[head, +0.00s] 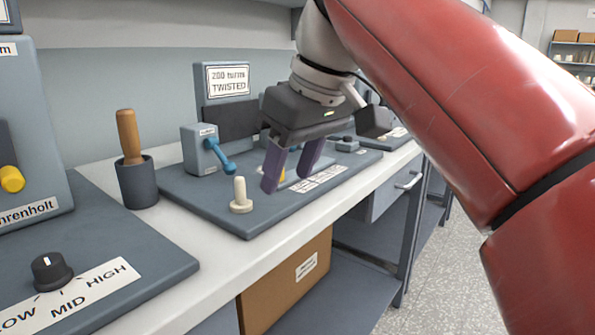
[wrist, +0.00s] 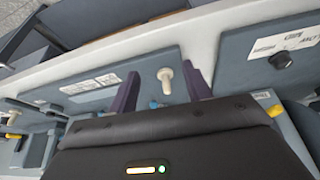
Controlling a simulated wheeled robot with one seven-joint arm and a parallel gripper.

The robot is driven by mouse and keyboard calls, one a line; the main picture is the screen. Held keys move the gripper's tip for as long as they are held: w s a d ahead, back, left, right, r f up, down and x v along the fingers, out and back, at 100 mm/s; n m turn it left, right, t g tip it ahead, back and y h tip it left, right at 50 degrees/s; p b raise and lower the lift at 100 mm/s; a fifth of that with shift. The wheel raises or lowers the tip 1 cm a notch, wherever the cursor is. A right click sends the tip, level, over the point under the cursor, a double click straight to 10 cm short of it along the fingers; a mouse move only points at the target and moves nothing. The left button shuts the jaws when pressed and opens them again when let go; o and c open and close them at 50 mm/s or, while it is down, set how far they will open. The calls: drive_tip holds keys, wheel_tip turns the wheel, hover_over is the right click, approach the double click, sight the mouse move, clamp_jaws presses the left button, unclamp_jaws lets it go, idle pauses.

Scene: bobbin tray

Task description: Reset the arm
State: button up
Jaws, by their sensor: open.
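My gripper (head: 292,168) is open, its two purple fingers apart and pointing down above the dark blue-grey bench panel (head: 213,205). Nothing shows between the fingers. In the head view, a cream peg (head: 240,193) with a round base stands upright on the panel, a little left of the fingers. In the wrist view, the peg (wrist: 165,82) appears between the two fingers (wrist: 162,88), beyond their tips or below them; I cannot tell how far. My red arm comes in from the upper right and covers part of the bench.
A grey box with a blue lever (head: 218,155) and a sign reading "200 turns TWISTED" (head: 228,80) stand behind the peg. A dark cup (head: 137,184) holding a wooden-handled tool and a black knob (head: 50,270) are at left. A cardboard box (head: 285,285) sits below the bench.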

drive_tip(key=s+d+f+m+t+h, duration=0.1)
drive_tip(key=s+d+f+m, duration=0.2)
drive_tip(key=f, duration=0.6)
drive_tip(key=s+d+f+m+h, duration=0.1)
drive_tip(key=s+d+f+m, duration=0.2)
drive_tip(key=d+f, duration=0.4)
drive_tip(key=s+d+f+m+t+h, duration=0.1)
drive_tip(key=s+d+f+m, duration=0.2)
drive_tip(key=f, duration=1)
drive_tip(key=s+d, duration=0.1)
drive_tip(key=d, duration=0.2)
drive_tip(key=shift+s+f+m+t, duration=0.25)
drive_tip(key=shift+s+m+t, duration=0.05)
drive_tip(key=shift+s, duration=0.05)
